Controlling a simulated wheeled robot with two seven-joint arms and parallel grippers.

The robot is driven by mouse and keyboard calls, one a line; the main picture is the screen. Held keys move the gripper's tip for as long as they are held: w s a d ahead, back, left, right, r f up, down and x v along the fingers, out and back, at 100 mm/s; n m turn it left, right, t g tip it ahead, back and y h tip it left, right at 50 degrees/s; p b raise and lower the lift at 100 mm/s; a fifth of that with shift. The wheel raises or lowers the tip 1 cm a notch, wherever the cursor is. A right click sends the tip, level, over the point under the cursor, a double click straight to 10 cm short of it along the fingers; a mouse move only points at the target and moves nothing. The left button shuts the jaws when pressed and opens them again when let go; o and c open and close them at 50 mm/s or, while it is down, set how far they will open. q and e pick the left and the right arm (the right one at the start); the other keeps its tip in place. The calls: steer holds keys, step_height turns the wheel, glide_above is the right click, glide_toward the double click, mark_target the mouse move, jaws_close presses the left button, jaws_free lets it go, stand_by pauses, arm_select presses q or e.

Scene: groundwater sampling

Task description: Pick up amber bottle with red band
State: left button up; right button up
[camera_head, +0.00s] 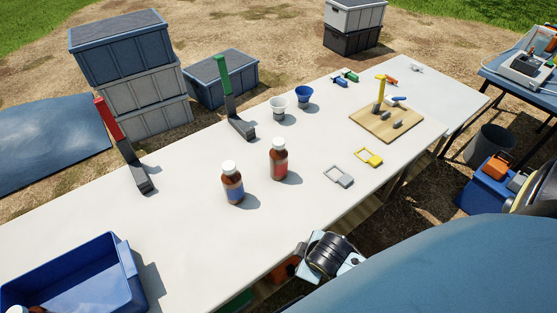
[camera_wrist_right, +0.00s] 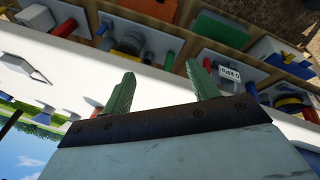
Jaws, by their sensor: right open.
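The amber bottle with the red band (camera_head: 279,162) stands upright on the white table, with a white cap. A second amber bottle with a blue band (camera_head: 232,186) stands to its left, apart from it. In the right wrist view my right gripper (camera_wrist_right: 161,70) is open, with nothing between its two green fingers. In the head view my right wrist is low, beside the table's near edge, well apart from the bottles. No bottle is clear in the right wrist view. My left gripper is not in view.
On the white table (camera_head: 185,240) are a blue bin (camera_head: 128,275), red (camera_head: 116,130) and green (camera_head: 228,90) upright stands, two cups, a yellow clip (camera_head: 368,157), a grey clip (camera_head: 340,177) and a wooden board (camera_head: 385,128). Compartments with parts show in the wrist view.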

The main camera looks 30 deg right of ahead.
step_height(320, 180, up, 4)
steer(key=w+n, duration=0.2)
steer(key=n+t+p, duration=0.1)
steer(key=n+t, duration=0.8)
steer(key=n, duration=1.7)
glide_toward(281, 145)
steer(key=shift+h, duration=0.3)
steer(key=x, duration=0.4)
steer(key=a+b+x, duration=0.1)
steer(key=x, duration=0.1)
steer(key=shift+w+f, duration=0.25)
steer(key=shift+w, duration=0.1)
steer(key=shift+d+b+x, duration=0.2)
steer(key=shift+b+x, duration=0.1)
steer(key=shift+x, duration=1.05)
steer(key=shift+d+b+x, duration=0.15)
steer(key=shift+b+x, duration=0.15)
steer(key=shift+x, duration=1.05)
jaws_close()
